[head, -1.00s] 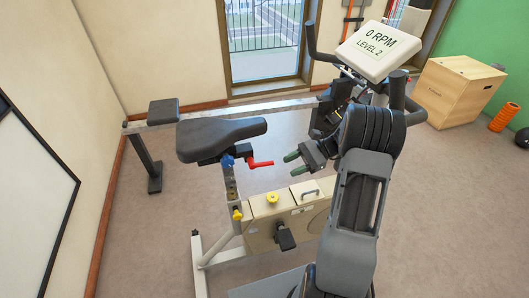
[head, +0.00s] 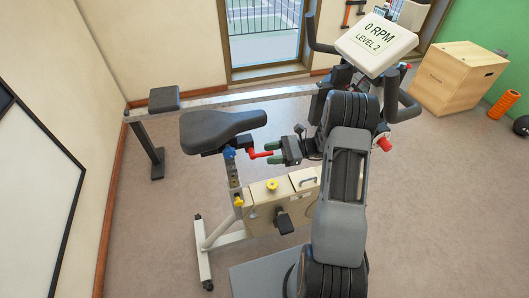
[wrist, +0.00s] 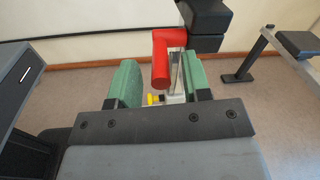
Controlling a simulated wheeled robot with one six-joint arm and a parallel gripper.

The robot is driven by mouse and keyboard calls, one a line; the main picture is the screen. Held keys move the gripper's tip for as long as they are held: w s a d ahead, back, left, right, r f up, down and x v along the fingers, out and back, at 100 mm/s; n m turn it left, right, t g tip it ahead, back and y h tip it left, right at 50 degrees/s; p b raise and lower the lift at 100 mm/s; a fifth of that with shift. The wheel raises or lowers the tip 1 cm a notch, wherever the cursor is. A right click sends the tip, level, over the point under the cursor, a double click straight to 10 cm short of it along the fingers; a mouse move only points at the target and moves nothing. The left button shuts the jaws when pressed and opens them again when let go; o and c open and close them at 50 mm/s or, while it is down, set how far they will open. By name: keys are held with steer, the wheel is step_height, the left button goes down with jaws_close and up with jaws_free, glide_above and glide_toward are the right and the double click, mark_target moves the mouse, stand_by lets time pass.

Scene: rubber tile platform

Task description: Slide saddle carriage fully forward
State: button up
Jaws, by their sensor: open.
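The black saddle (head: 222,128) sits on a dark carriage (head: 212,151) at the top of the exercise bike's seat post. A red lever (head: 262,155) sticks out to the right below the saddle, beside a blue knob (head: 229,153). My gripper (head: 276,153) is open, with its green fingertips at the lever's right end. In the wrist view the red lever (wrist: 162,62) lies between the two green fingers of my gripper (wrist: 161,82), with a gap visible on at least the left side. The dark carriage block (wrist: 206,18) is just beyond.
The bike's console (head: 377,43) and black handlebars (head: 398,105) stand close to my arm on the right. A wooden box (head: 457,78) and orange roller (head: 503,104) are far right. Floor is clear at left.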

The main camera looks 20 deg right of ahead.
steer(key=shift+w+a, duration=0.2)
steer(key=shift+a, duration=1.15)
steer(key=shift+c, duration=0.2)
jaws_close()
